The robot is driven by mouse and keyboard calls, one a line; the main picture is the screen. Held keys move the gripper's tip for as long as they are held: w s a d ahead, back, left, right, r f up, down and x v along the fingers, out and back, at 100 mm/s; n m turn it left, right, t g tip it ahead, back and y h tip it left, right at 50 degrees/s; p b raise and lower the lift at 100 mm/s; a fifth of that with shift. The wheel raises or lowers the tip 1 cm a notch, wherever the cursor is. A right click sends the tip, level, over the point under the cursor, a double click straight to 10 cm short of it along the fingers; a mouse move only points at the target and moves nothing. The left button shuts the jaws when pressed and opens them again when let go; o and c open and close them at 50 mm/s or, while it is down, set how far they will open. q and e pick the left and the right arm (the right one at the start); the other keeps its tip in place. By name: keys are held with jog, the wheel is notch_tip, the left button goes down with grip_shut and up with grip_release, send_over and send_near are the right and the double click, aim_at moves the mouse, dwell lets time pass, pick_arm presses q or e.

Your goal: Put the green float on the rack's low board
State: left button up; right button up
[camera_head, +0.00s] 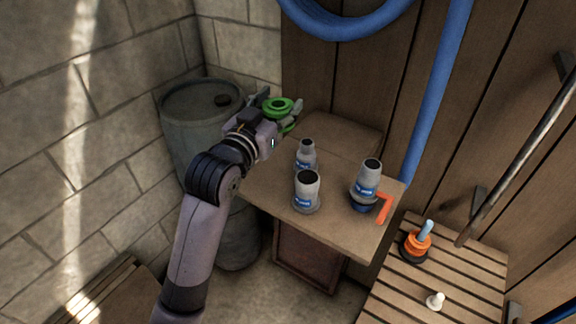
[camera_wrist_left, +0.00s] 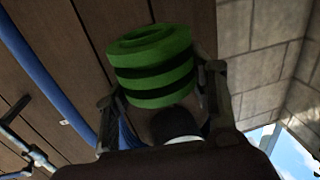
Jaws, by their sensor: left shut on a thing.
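The green float (camera_head: 268,108) is a ring-shaped piece, held up at the far left corner of the wooden stand. My left gripper (camera_head: 277,112) is shut on it. In the left wrist view the float (camera_wrist_left: 150,68) shows as a green cylinder with dark bands, between the two fingers (camera_wrist_left: 160,105). A low slatted wooden board (camera_head: 465,286) lies at the lower right, with an orange and black ringed piece (camera_head: 418,243) and a small white piece (camera_head: 435,300) on it. I cannot tell for sure whether it is the rack's low board. My right gripper is out of view.
The wooden stand (camera_head: 255,195) carries three grey fittings (camera_head: 306,190) with blue labels and an orange-handled part (camera_head: 384,208). A grey barrel (camera_head: 185,130) stands behind my arm. A blue pipe (camera_head: 436,90) and a metal bar (camera_head: 520,150) run along the plank wall.

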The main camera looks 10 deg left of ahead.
pick_arm(q)
notch_tip(320, 180, down, 17)
jog(key=shift+s+r, duration=0.1)
dwell(0.4)
jog(key=o, duration=1)
jog(key=shift+c, duration=0.2)
